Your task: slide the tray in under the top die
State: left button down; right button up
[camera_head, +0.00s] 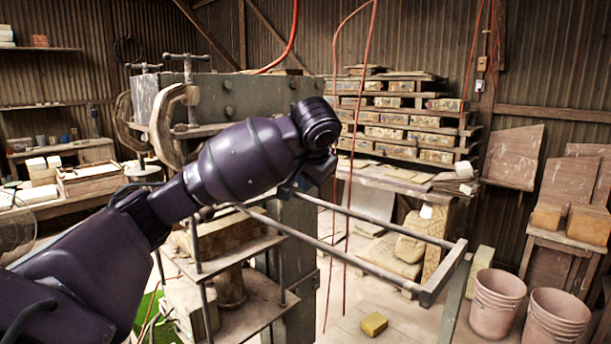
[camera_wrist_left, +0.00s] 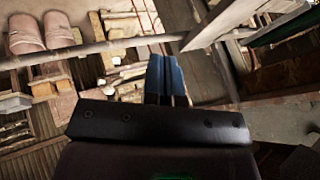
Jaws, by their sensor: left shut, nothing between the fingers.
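The press (camera_head: 228,95) stands left of centre in the head view, a heavy grey steel frame with clamps. A metal frame of two rails (camera_head: 345,262) with an end bar (camera_head: 442,275) sticks out to the right from it. I cannot tell a separate tray from this frame. My left arm crosses in front of the press and hides the top die. My left gripper (camera_head: 288,188) is mostly hidden behind its wrist, at the press's right side. In the left wrist view its blue fingers (camera_wrist_left: 166,78) are together and empty, near a light rail (camera_wrist_left: 85,49).
A wooden block (camera_head: 215,236) sits low in the press, under my arm. Pink buckets (camera_head: 497,300) stand at the lower right. A yellow block (camera_head: 374,324) lies on the floor. Red cords hang near the rails. Stacked shelves (camera_head: 400,115) stand behind.

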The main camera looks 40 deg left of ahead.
pick_arm(q)
jog(key=w+a+f+p, duration=0.1)
jog(key=w+a+f, duration=0.2)
jog(key=a, duration=0.4)
jog(key=shift+f+p, duration=0.35)
jog(key=shift+f, duration=0.55)
pick_arm(e)
jog(key=shift+s+r, duration=0.35)
jog(key=shift+s, duration=0.05)
